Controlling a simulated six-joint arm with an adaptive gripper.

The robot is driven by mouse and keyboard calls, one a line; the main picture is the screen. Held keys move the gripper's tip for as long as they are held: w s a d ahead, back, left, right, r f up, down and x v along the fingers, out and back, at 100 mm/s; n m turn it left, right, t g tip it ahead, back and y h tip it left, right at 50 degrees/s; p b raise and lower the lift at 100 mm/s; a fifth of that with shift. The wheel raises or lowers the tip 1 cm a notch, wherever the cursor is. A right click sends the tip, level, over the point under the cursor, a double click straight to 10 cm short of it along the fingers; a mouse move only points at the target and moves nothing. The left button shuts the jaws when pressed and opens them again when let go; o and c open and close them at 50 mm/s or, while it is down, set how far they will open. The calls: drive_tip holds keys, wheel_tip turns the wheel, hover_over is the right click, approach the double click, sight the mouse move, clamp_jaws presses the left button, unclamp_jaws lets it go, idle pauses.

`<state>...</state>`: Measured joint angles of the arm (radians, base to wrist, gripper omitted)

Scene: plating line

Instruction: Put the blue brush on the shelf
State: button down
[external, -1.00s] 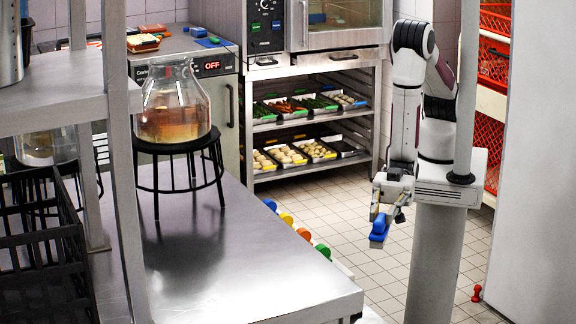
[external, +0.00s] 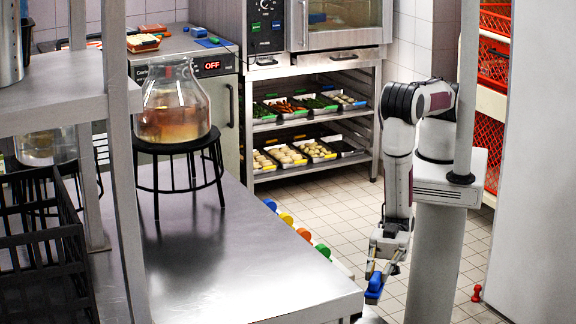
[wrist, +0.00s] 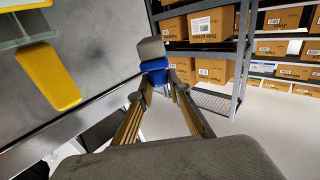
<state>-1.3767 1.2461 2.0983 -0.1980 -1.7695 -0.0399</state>
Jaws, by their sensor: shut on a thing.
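My gripper (external: 377,270) is shut on the blue brush (external: 374,290) and holds it in the air beyond the right front corner of the steel counter (external: 250,270). In the wrist view the blue brush (wrist: 155,67) sits between the fingertips, with a grey block-like part at its far end. A steel shelf (external: 60,85) stands above the counter at the left. A wire rack shelf (external: 310,128) with trays stands under the oven. The wrist view shows another shelf (wrist: 243,60) holding cardboard boxes; which shelf is meant cannot be told.
Coloured handles, including an orange one (external: 304,234), line the counter's right edge. A glass jar (external: 172,105) stands on a black stand (external: 180,148). A black crate (external: 40,250) sits at left. A yellow object (wrist: 48,75) shows in the wrist view. Tiled floor is open behind my gripper.

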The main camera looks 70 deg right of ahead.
sight(375, 304)
drive_tip(key=shift+f, duration=1.35)
drive_tip(key=shift+f, duration=0.15)
drive_tip(key=shift+f, duration=3.2)
drive_tip(key=shift+f, duration=0.6)
drive_tip(key=c, duration=1.8)
unclamp_jaws()
drive_tip(key=shift+d, duration=0.1)
drive_tip(key=shift+d, duration=3.65)
drive_tip(key=shift+a, duration=0.1)
